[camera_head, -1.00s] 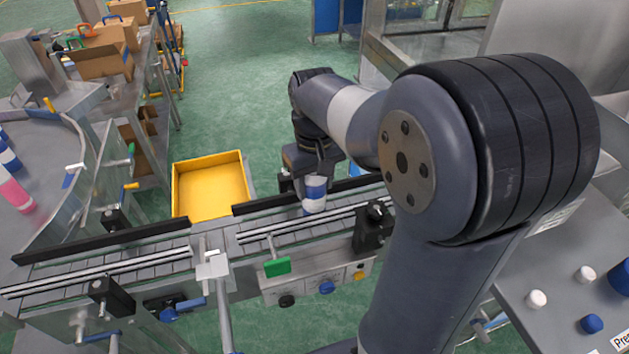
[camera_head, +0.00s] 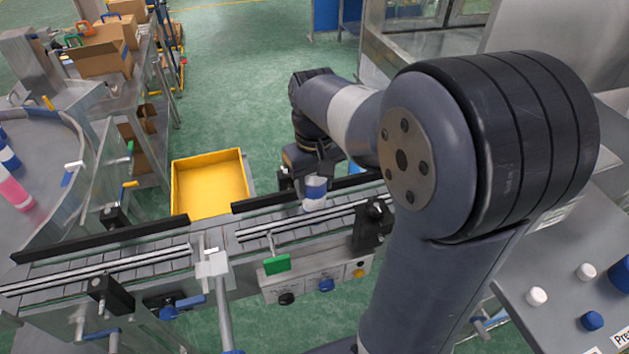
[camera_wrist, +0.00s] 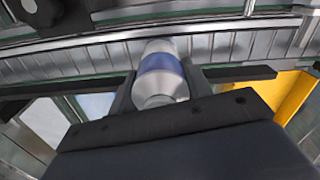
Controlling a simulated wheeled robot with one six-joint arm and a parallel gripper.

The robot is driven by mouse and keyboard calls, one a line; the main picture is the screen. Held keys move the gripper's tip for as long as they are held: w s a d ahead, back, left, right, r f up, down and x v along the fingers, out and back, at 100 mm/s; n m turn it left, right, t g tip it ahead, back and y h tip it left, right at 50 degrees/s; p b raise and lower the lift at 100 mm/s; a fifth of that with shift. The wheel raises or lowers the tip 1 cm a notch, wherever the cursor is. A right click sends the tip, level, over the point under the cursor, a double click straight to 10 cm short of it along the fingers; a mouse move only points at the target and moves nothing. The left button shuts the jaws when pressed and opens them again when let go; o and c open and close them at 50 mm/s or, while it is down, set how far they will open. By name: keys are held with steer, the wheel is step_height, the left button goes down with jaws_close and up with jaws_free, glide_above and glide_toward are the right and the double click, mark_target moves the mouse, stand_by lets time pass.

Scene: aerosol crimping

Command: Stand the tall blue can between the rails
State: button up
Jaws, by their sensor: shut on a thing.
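The tall blue can (camera_head: 315,192), white with a blue band, stands about upright at the conveyor between the rails. It also shows in the wrist view (camera_wrist: 161,75), held between the two fingers. My gripper (camera_head: 312,176) is shut on it from the far side of the conveyor. The near rail (camera_head: 290,227) is a bright metal bar, and the far rail (camera_head: 265,203) is black. I cannot tell whether the can's base touches the belt (camera_head: 232,245).
A yellow bin (camera_head: 210,185) stands on the floor beyond the conveyor. A black clamp block (camera_head: 370,225) sits on the near rail right of the can. The belt left of the can is clear.

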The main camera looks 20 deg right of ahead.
steer(key=shift+f, duration=0.2)
steer(key=o, duration=1.3)
step_height(320, 180, up, 11)
steer(key=shift+f, duration=0.1)
step_height(320, 180, down, 11)
steer(key=shift+r, duration=0.3)
stand_by(0.4)
